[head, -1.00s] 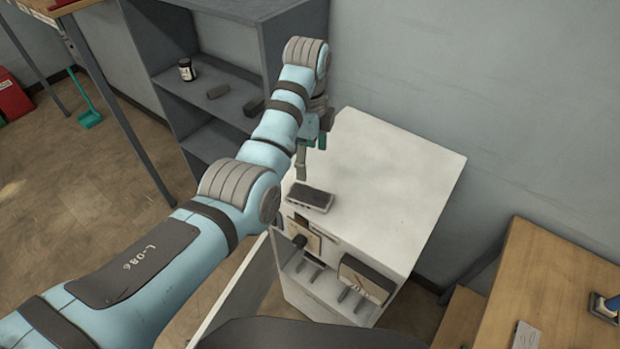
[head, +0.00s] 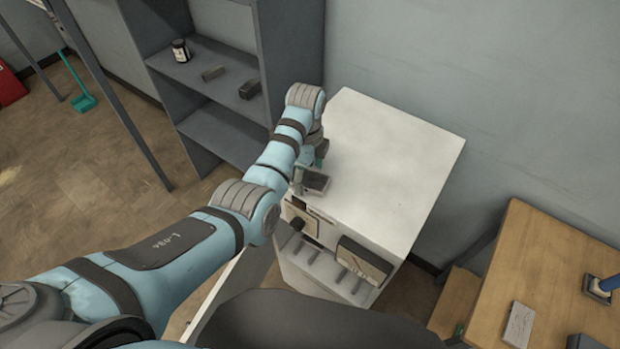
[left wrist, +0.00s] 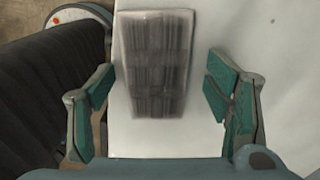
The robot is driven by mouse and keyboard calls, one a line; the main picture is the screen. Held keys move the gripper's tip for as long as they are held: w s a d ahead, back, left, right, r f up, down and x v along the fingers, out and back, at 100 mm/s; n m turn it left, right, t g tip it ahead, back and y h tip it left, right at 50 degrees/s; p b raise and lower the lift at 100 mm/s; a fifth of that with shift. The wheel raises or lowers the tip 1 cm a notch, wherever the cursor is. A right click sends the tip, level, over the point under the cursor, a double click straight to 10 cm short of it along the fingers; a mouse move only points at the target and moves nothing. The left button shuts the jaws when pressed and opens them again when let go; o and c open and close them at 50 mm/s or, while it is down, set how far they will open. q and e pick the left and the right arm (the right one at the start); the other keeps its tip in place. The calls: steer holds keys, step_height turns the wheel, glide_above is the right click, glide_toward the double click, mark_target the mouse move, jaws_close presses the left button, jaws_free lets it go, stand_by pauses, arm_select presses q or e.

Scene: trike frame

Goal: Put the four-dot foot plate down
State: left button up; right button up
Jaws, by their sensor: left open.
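A dark grey, roughly rectangular plate (head: 316,182) lies on the white top of the cabinet (head: 395,150), near its front left edge. In the left wrist view the plate (left wrist: 156,62) shows a ribbed, blurred face; I cannot make out four dots on it. My left gripper (head: 308,172) is at the plate, low over the cabinet top. In the left wrist view its green-padded fingers (left wrist: 160,78) are open, one on each side of the plate, with a gap on both sides. My right gripper is not in view.
A grey shelf unit (head: 215,125) with a jar (head: 181,50) and small blocks stands behind, to the left. The cabinet's front holds slots and a boxy panel (head: 364,262). A wooden table (head: 550,270) is at the right. Most of the cabinet top is clear.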

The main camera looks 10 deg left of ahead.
arm_select(q)
steer(key=shift+s+r, duration=0.2)
steer(key=shift+s, duration=0.1)
steer(key=c, duration=0.9)
jaws_close()
